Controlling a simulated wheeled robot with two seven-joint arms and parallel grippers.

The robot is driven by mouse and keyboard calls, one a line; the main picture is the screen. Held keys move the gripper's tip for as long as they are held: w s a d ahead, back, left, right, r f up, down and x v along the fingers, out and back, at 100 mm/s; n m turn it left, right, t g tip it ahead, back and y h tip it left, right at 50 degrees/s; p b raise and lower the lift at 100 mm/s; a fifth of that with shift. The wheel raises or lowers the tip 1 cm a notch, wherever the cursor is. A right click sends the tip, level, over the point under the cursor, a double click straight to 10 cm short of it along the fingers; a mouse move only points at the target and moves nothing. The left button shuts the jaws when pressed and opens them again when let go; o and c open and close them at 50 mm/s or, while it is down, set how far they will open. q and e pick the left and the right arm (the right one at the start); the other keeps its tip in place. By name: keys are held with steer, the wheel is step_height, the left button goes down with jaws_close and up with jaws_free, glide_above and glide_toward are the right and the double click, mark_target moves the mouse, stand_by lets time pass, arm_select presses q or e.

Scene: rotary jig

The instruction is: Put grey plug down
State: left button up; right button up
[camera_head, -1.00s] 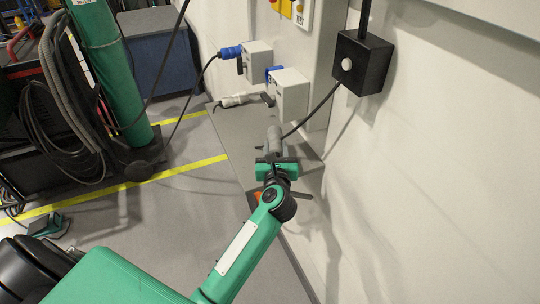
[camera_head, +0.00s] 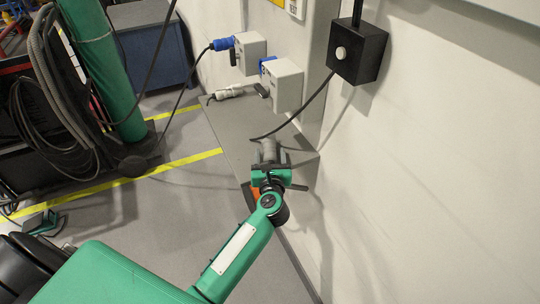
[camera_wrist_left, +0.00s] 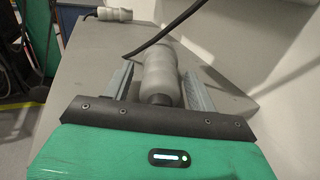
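The grey plug (camera_head: 268,150) is over the near part of the grey platform and looks to be lying on it; whether it fully touches cannot be told. My left gripper (camera_head: 270,157) is around the plug, one finger on each side. In the left wrist view, the fingers of the left gripper (camera_wrist_left: 157,72) stand apart, with a gap showing beside the plug. My right gripper is not in view.
A second, pale plug (camera_head: 229,93) lies farther back on the grey platform (camera_head: 225,125). Two socket boxes (camera_head: 285,86) and a black box (camera_head: 358,52) are on the wall at right. A black cable (camera_head: 305,108) hangs from the black box. A green cylinder (camera_head: 105,70) stands at left.

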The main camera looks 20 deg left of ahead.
arm_select(q)
steer(key=shift+r, duration=0.25)
steer(key=shift+s+d+f, duration=0.15)
steer(key=shift+s, duration=0.1)
steer(key=b+v, duration=0.2)
steer(key=v, duration=0.9)
steer(key=shift+s, duration=0.2)
steer(key=shift+d, duration=0.1)
